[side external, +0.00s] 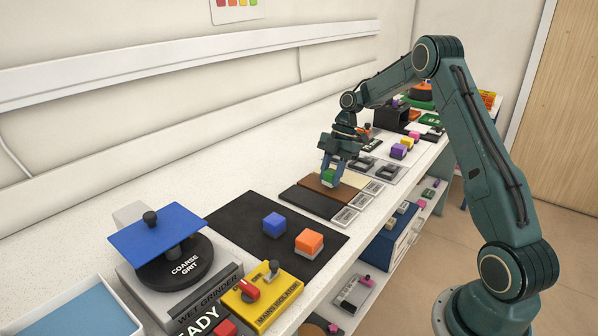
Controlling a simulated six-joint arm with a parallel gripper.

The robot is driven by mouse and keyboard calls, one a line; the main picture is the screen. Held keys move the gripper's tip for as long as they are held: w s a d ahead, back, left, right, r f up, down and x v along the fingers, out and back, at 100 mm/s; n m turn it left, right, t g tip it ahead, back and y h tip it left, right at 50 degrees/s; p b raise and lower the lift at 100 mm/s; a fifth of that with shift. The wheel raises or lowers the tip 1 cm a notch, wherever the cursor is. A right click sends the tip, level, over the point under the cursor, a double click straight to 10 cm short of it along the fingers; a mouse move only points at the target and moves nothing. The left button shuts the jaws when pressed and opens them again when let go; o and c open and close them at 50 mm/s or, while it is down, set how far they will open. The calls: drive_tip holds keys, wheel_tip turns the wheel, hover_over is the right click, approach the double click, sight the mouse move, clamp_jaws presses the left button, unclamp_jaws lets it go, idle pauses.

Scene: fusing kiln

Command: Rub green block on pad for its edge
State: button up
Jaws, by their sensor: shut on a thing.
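My gripper (332,169) points down and is shut on the green block (328,177). The block is between the fingers, which hide part of it. It is at the brown pad (316,185), low over it or touching it; I cannot tell which. The brown pad lies in a row with a dark pad (304,201) on its near side and a cream pad (352,178) on its far side. Small grey label plates (345,215) lie along the right ends of the pads.
A blue block (274,224) and an orange block (309,242) sit on a black mat (240,215). The wet grinder (175,262) and a yellow isolator box (262,298) stand nearer. Purple and yellow blocks (400,149) and a black box (391,116) are farther along the bench.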

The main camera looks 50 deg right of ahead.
sight(319, 187)
drive_tip(key=shift+w, duration=2.75)
drive_tip(key=shift+f, duration=0.65)
drive_tip(key=shift+s, duration=0.15)
drive_tip(key=shift+s, duration=1)
drive_tip(key=shift+s+f, duration=0.1)
drive_tip(key=shift+s, duration=0.05)
drive_tip(key=shift+s, duration=1.05)
drive_tip(key=shift+s, duration=1.1)
